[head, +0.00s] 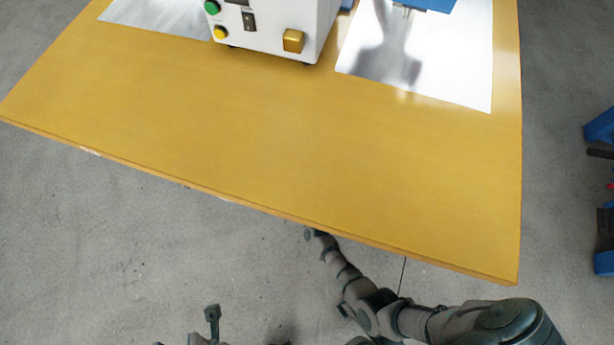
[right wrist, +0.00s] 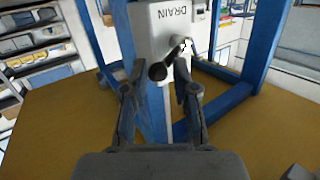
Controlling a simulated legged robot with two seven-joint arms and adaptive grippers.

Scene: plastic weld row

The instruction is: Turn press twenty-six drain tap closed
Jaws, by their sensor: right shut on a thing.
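In the right wrist view a pale grey panel (right wrist: 170,32) carries the word DRAIN, shown upside down. The drain tap's dark lever (right wrist: 171,57) slopes from a pivot on the panel down-left to a round black knob (right wrist: 157,72). My right gripper (right wrist: 159,77) has one finger on each side of the knob and is shut on the tap handle. Exact finger contact is hard to see. In the head view my right arm reaches to the table's front edge, and the tap is not visible there. Part of my left gripper (head: 212,313) shows at the bottom edge, mostly cut off.
The yellow table (head: 300,150) is largely bare in front. A white control box (head: 275,25) with buttons stands at its back, between shiny metal plates (head: 440,70). In the right wrist view blue frame posts (right wrist: 262,50) flank the panel, and a loaded shelf (right wrist: 40,45) stands left.

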